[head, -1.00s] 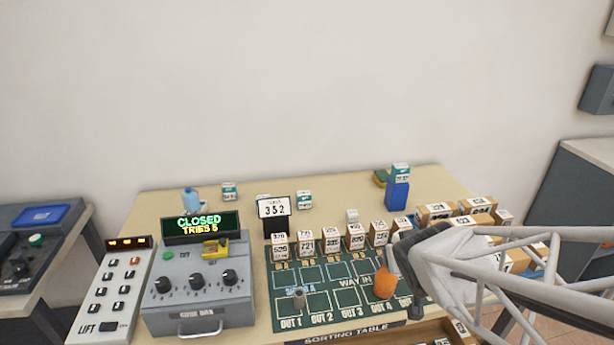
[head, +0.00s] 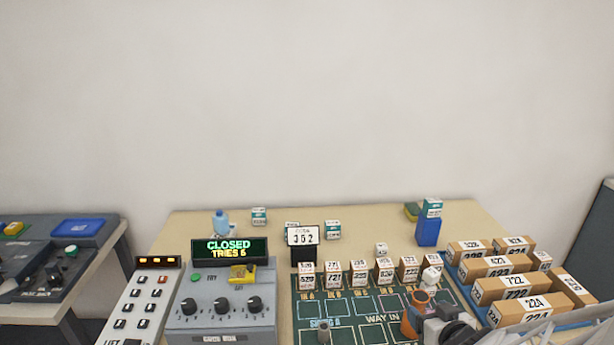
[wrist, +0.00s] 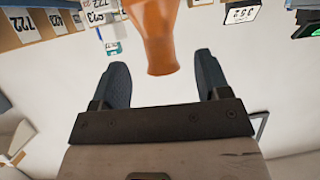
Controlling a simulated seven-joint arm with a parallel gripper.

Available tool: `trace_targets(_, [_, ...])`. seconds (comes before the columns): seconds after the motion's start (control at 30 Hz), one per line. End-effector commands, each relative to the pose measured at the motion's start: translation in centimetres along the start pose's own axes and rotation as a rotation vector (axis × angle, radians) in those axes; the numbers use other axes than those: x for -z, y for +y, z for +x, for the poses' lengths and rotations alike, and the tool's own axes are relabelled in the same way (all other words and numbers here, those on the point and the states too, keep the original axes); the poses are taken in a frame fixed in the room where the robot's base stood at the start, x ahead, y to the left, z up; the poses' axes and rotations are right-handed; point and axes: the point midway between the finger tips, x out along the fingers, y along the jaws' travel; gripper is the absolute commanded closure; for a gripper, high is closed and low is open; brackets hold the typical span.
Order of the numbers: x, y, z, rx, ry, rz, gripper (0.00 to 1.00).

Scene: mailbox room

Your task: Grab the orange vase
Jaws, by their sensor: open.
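The orange vase (head: 410,326) stands at the right front of the green sorting mat in the head view, its round mouth visible on top. My gripper (head: 440,325) is low beside it, on its right, partly cut off by the lower edge. In the wrist view the orange vase (wrist: 155,30) is at the top middle, its end reaching between the two dark fingertips of my gripper (wrist: 160,64). The fingers are apart, with a gap on each side of the vase. I see no contact.
Several numbered white boxes (head: 358,273) stand in a row behind the vase. Brown numbered parcels (head: 505,287) lie in a blue tray to the right. A grey control box (head: 222,305) with dials stands left. A blue container (head: 429,231) is at the back.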

Motion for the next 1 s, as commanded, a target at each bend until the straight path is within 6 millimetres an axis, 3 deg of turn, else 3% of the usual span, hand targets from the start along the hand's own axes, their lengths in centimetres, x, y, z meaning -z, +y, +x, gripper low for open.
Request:
trace_targets(0.47, [0.0, 0.0, 0.4, 0.000, -0.001, 0.000, 0.31])
trace_targets(1.0, [0.0, 0.0, 4.5, 0.000, -0.001, 0.000, 0.31])
